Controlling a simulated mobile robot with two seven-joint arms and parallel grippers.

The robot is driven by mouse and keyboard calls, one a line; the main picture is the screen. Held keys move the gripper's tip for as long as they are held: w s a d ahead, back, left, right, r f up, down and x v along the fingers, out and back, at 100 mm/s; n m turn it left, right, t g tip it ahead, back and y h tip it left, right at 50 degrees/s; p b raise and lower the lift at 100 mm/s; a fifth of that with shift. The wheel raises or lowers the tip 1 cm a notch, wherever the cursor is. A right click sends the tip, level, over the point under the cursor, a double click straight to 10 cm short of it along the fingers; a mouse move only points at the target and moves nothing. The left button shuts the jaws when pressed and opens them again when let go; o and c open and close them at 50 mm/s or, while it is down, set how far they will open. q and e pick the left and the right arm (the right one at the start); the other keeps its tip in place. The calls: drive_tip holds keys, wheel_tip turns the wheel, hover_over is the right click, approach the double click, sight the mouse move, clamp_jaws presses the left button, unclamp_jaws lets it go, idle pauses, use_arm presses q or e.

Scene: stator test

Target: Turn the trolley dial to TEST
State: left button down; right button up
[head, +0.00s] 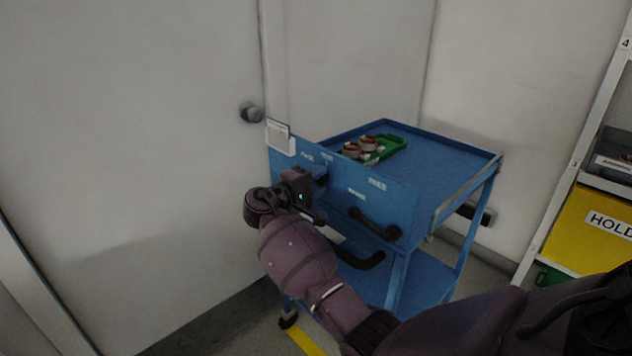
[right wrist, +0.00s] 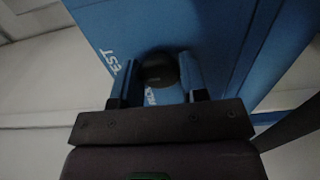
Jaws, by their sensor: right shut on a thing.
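The blue trolley (head: 350,215) stands by the wall, its upright front panel facing me. The dial is a dark round knob on the left part of that panel, below small white labels; in the head view my gripper mostly hides it. In the right wrist view the dial (right wrist: 157,69) sits between the two fingers, and the white word TEST (right wrist: 108,62) is on the panel to its left. My right gripper (head: 318,182) is shut on the dial; its fingers also show in the right wrist view (right wrist: 158,82). I cannot tell where the dial points. My left gripper is not in view.
A black brake lever (head: 375,225) with BRAKE and FREE labels is to the right on the panel. A green tray (head: 385,152) with copper-coloured rings lies on the trolley's top. A door knob (head: 250,112) is at the left, and a shelf with a yellow bin (head: 590,232) at the right.

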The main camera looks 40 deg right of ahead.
idle(0.5)
drive_tip(key=o, duration=0.9)
drive_tip(key=a, duration=1.1)
drive_tip(key=shift+s+p, duration=0.35)
drive_tip(key=shift+s, duration=0.05)
drive_tip(key=shift+d, duration=0.1)
